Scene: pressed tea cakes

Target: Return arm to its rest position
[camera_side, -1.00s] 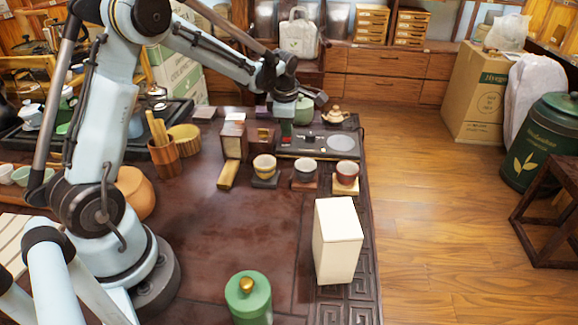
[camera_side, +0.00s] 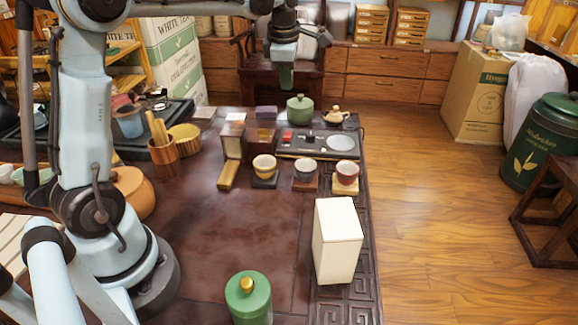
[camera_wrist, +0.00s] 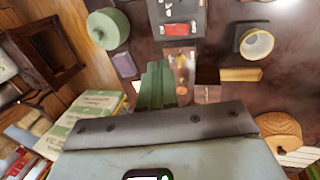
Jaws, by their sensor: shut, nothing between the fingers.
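My gripper (camera_side: 286,76) is raised high above the far part of the dark table (camera_side: 215,250), in front of the chair. Its green fingers (camera_wrist: 158,84) are together and hold nothing. In the wrist view the fingers point down toward the table, with a green lidded pot (camera_wrist: 108,28) and a purple block (camera_wrist: 124,65) to their left. The same green pot (camera_side: 300,109) stands on the table below and beyond the gripper in the side view. My arm reaches across the top of the side view, and its upper part is cut off by the frame.
A dark tray (camera_side: 315,146) holds a red block and a pale disc. Several cups stand in front, including a yellow one (camera_side: 264,164). A white box (camera_side: 337,240) and a green canister (camera_side: 248,298) stand nearer. The table's middle is clear.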

